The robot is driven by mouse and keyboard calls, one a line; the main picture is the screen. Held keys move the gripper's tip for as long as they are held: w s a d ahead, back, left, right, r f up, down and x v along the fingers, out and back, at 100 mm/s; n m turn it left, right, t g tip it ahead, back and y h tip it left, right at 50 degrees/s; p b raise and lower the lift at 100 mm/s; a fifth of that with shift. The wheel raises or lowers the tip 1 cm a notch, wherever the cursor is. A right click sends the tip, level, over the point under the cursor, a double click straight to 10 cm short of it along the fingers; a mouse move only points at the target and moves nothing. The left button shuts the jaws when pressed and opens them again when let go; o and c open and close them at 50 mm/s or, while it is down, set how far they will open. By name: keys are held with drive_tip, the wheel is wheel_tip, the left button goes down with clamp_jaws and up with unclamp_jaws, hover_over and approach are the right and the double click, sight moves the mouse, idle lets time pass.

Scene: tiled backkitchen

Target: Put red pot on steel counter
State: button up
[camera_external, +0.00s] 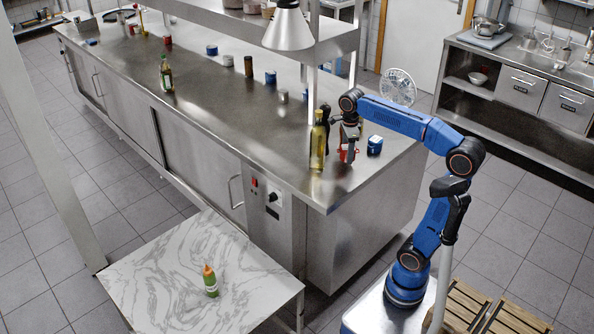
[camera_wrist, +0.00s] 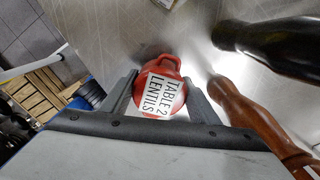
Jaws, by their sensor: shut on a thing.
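The red pot (camera_external: 343,154) is at the near right end of the long steel counter (camera_external: 215,95), partly hidden by my gripper (camera_external: 347,152). In the wrist view the red pot (camera_wrist: 160,62) has a ring handle on top and a white label reading "TABLE 2 LENTILS". My gripper (camera_wrist: 161,92) is shut on it, with one finger on each side. The counter surface (camera_wrist: 125,35) shows behind the pot. I cannot tell whether the pot touches the counter or is slightly above it.
A yellow oil bottle (camera_external: 318,145) stands close left of my gripper, and a blue can (camera_external: 375,146) close right. In the wrist view a dark bottle (camera_wrist: 275,45) and a brown wooden mill (camera_wrist: 250,120) are right of the pot. A marble table (camera_external: 165,285) stands at front left.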

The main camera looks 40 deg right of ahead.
drive_tip(key=shift+f, duration=1.5)
drive_tip(key=shift+f, duration=0.1)
drive_tip(key=o, duration=1.3)
wheel_tip(320, 180, up, 12)
drive_tip(key=shift+r, duration=0.15)
